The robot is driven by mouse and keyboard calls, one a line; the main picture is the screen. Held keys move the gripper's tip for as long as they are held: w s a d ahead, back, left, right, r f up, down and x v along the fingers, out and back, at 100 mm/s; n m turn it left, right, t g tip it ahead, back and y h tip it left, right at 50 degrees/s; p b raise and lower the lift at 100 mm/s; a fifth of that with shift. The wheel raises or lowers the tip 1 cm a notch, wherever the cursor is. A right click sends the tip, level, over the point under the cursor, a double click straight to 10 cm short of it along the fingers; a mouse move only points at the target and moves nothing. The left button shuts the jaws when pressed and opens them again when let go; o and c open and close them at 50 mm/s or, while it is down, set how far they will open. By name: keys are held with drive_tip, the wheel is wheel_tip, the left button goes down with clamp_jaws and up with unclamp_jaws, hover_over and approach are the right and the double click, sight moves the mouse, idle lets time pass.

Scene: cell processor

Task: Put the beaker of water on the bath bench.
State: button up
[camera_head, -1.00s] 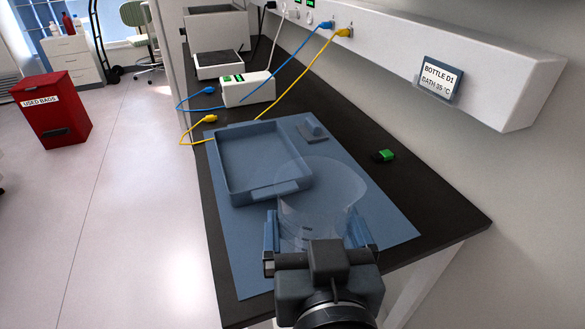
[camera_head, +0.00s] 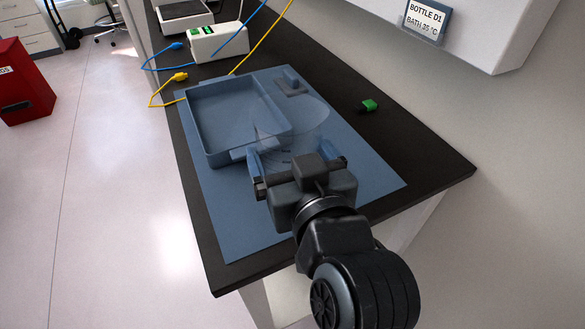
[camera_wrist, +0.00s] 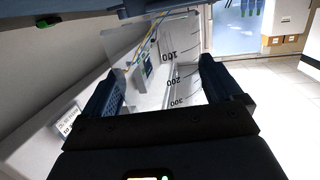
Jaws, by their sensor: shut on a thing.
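My gripper (camera_head: 297,173) is shut on the clear glass beaker (camera_head: 297,122), its blue-padded fingers on either side of it. In the wrist view the beaker (camera_wrist: 160,62) shows between the fingers, with marks 100, 200 and 300 on its wall. The beaker is over the blue mat on the dark-topped bench (camera_head: 425,150), beside the front right corner of the blue tray. I cannot tell whether its base touches the mat. The water in it is hard to make out.
The blue tray (camera_head: 213,156) lies on the blue mat (camera_head: 355,178). A white box (camera_head: 215,42) with blue and yellow leads stands farther back. A wall unit with a "BOTTLE D1, BATH 35 °C" sign (camera_head: 424,19) overhangs the right.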

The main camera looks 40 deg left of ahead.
drive_tip(key=shift+w+f, duration=0.15)
drive_tip(key=shift+w, duration=0.1)
drive_tip(key=shift+f, duration=2)
drive_tip(key=shift+f, duration=0.1)
drive_tip(key=shift+f, duration=0.15)
drive_tip(key=o, duration=1.5)
drive_tip(key=shift+r, duration=0.3)
drive_tip(key=b+v, duration=0.1)
drive_tip(key=v, duration=1.1)
drive_tip(key=shift+f, duration=0.15)
